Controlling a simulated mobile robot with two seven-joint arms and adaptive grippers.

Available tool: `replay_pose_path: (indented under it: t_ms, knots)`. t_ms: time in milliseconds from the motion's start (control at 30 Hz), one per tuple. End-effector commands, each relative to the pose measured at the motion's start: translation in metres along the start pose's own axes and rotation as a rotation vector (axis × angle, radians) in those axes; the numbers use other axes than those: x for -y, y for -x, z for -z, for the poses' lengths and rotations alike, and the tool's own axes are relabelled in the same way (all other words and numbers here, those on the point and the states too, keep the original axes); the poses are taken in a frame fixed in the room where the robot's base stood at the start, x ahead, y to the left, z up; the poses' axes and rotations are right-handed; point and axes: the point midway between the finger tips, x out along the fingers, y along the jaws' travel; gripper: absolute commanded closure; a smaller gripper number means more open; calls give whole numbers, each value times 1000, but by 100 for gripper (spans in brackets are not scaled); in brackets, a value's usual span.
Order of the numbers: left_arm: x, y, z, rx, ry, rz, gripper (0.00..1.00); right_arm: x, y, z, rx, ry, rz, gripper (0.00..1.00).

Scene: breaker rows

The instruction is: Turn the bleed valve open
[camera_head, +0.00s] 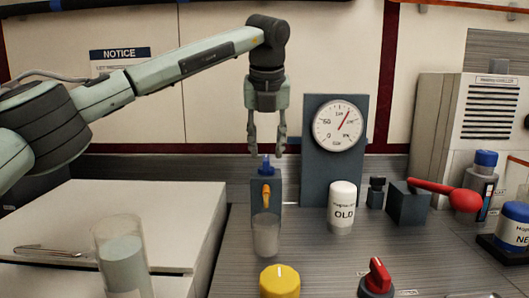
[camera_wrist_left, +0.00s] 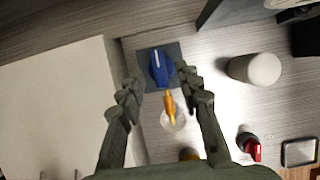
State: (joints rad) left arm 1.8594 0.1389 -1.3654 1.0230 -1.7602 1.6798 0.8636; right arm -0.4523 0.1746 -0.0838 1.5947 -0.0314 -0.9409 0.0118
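The blue valve knob (camera_head: 266,166) sits on top of a dark grey block (camera_head: 260,190) with an orange spout (camera_head: 266,194). I take this to be the bleed valve. In the left wrist view the blue knob (camera_wrist_left: 161,67) carries a pale line along its top. My left gripper (camera_head: 267,150) points straight down just above the knob, fingers apart and empty. In the left wrist view the fingers of my left gripper (camera_wrist_left: 160,86) are on either side of the knob. I see no contact. My right gripper is in neither view.
A clear cup (camera_head: 265,236) stands below the spout. A red-handled lever (camera_head: 440,190) is at right. Yellow (camera_head: 280,282) and red (camera_head: 377,277) knobs are in front. A glass beaker (camera_head: 122,258) stands left.

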Motion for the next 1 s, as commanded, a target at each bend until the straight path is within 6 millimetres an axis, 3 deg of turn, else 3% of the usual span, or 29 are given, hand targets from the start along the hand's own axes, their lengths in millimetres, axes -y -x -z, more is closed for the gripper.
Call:
replay_pose_path:
  t_ms: [233, 500, 767, 1000]
  knots:
    - [0, -22, 0, 0, -1, 1, 66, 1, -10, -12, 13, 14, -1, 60]
    - [0, -24, 0, 0, -1, 1, 66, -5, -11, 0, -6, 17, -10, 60]
    - [0, -24, 0, 0, 0, 1, 98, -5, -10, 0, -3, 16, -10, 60]
    - [0, -24, 0, 0, -2, 2, 100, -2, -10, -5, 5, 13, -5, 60]
